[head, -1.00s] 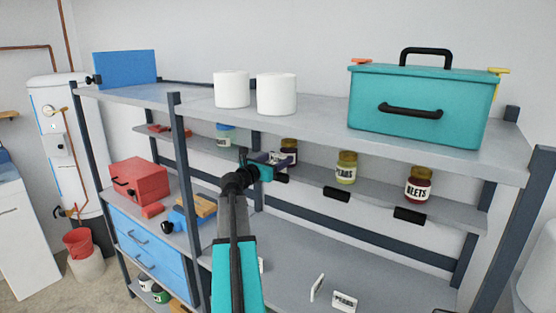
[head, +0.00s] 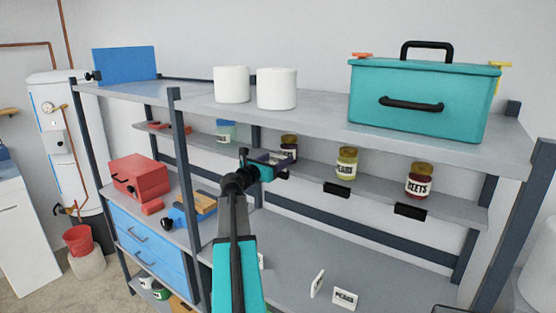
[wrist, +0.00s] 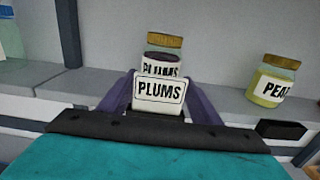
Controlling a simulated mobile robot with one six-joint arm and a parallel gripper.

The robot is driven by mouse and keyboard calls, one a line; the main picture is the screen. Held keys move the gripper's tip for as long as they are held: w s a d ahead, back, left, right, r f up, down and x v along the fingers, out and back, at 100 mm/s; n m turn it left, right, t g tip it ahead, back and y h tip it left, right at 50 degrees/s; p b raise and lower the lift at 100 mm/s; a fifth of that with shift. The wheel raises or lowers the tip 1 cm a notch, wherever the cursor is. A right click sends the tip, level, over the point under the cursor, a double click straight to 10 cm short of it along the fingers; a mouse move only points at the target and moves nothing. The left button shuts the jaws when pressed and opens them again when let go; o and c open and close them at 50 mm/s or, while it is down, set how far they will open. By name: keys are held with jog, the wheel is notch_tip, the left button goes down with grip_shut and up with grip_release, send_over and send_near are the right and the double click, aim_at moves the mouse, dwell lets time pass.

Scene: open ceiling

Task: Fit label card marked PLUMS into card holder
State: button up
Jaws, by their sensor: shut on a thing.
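The white label card marked PLUMS (wrist: 159,90) is upright between the two purple fingers of my gripper (wrist: 160,105), its text facing the wrist camera. In the head view my gripper (head: 272,163) is at the middle shelf, in front of the plums jar (head: 289,147). The jar also shows in the wrist view (wrist: 163,66), directly behind the card, with a gold lid and its own PLUMS label partly covered. The card holder below this jar is hidden behind the card and gripper. A black card holder (wrist: 281,129) is on the shelf edge below the pears jar (wrist: 273,80).
The pears jar (head: 347,163) and beets jar (head: 419,181) stand right of my gripper, with black holders (head: 337,191) and (head: 410,211) below them. Loose cards, one marked PEARS (head: 345,298), stand on the lower shelf. The top shelf (head: 320,115) overhangs my gripper.

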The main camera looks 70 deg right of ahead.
jog(key=shift+f+b, duration=0.5)
jog(key=shift+f, duration=0.45)
jog(key=o, duration=1.1)
jog(key=b+v, duration=0.3)
jog(key=v, duration=1)
jog(key=shift+w+a, duration=0.15)
jog(key=shift+a, duration=0.25)
